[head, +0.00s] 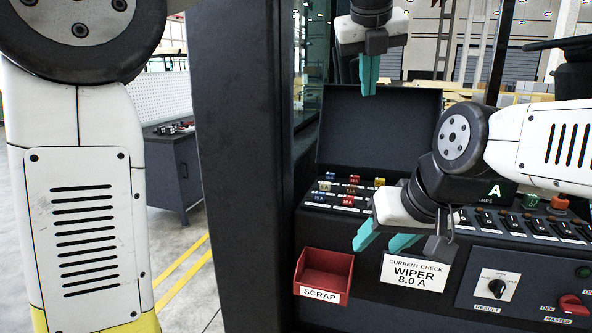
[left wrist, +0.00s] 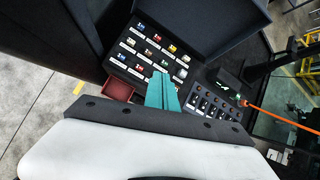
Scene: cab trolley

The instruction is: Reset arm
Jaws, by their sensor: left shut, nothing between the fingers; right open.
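My left gripper (head: 369,78) hangs at the top middle of the head view, above the open fuse box lid. Its teal fingers are together with nothing between them. They also show in the left wrist view (left wrist: 162,92), shut and empty, in front of the fuse panel. My right gripper (head: 385,243) comes in from the right, lower down, in front of the console. Its teal fingers are apart and empty, above the red scrap bin and the white card. The right arm hides part of the fuse panel and switches.
The open fuse box (head: 375,125) holds several coloured fuses. A red scrap bin (head: 325,272) and a card reading "WIPER 8.0 A" (head: 415,272) are at the console's front. A dark post (head: 240,150) stands left.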

